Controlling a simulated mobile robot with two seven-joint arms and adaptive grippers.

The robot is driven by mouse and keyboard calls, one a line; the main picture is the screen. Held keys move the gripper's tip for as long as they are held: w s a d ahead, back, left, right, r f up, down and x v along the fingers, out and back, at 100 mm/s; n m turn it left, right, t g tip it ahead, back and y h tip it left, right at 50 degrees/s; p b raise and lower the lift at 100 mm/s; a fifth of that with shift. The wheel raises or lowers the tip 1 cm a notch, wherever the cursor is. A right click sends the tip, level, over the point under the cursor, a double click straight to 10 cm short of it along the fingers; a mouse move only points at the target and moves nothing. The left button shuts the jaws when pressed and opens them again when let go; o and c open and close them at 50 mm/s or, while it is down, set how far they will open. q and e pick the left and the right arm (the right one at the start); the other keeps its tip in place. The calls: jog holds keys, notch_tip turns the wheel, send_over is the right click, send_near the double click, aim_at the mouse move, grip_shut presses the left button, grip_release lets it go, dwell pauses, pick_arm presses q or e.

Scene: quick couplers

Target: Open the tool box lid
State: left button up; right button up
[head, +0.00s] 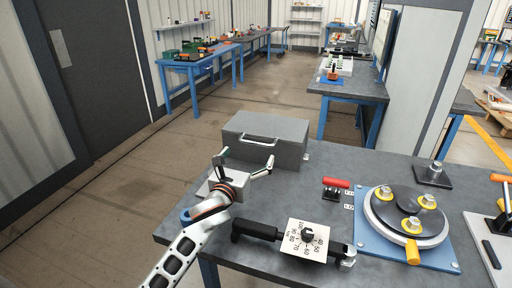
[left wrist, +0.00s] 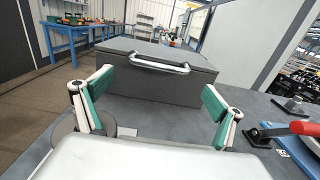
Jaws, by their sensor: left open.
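The grey tool box (head: 283,133) stands at the left back of the grey workbench with its lid shut. A metal bar handle (head: 259,141) is on its near side. In the left wrist view the tool box (left wrist: 158,88) is straight ahead and its handle (left wrist: 159,65) shows above the space between the fingers. My left gripper (head: 245,163) is open and empty, just in front of the box, its fingers apart and pointing at it. It also shows in the left wrist view (left wrist: 158,95), with green pads and nothing between them. My right gripper is not in view.
A blue plate with a round turntable (head: 407,217) and yellow-capped parts is at the right of the bench. The bench's left edge is close to my gripper.

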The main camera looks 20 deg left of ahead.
aim_at(255, 144)
pick_arm(q)
jog(key=w, duration=0.7)
jog(key=shift+w+d, duration=0.1)
jog(key=shift+w, duration=0.25)
jog(key=shift+r, duration=0.1)
